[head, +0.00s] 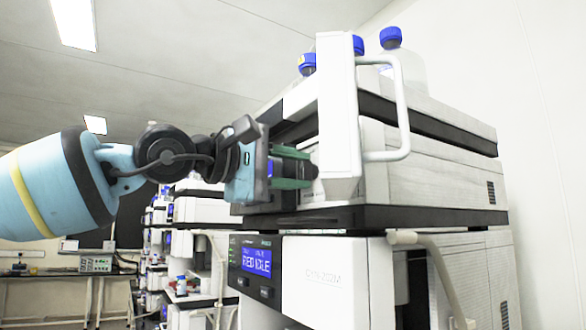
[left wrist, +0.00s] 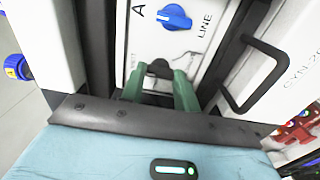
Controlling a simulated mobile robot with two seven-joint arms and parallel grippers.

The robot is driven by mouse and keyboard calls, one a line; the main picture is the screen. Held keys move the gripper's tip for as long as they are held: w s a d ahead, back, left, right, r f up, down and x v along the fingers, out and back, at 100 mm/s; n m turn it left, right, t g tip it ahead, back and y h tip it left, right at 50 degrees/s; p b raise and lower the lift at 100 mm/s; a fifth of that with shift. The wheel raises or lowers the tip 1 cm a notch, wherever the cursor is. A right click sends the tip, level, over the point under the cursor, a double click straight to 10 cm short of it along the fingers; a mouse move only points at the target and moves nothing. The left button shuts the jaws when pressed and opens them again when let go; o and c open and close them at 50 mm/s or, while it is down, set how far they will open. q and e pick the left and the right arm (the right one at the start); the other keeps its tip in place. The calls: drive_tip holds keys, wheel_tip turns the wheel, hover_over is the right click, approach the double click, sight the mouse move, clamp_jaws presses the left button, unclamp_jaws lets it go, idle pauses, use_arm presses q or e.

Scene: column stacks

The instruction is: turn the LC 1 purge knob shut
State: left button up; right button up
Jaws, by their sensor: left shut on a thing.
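My left gripper (head: 292,170) reaches in from the left at the front of the upper white module of the stack. In the left wrist view its green fingers (left wrist: 160,90) are shut on a black knob (left wrist: 159,68), which I take to be the purge knob. The fingers partly cover the knob, so its angle is hard to tell. A blue knob (left wrist: 174,17) sits on the white panel beyond it, between an "A" and the word "LINE". Other lettering near the black knob is too blurred to read. My right gripper is not in view.
A white door (head: 340,110) with a bar handle (head: 398,110) stands open just right of the gripper. Blue-capped bottles (head: 391,38) stand on top. Below is a module with a lit blue display (head: 256,262). More instrument stacks (head: 185,250) stand behind.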

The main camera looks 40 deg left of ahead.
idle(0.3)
use_arm(q)
drive_tip(key=o, duration=1)
drive_tip(key=shift+s+a, duration=0.1)
drive_tip(key=shift+b+v, duration=0.4)
drive_tip(key=shift+v, duration=3.45)
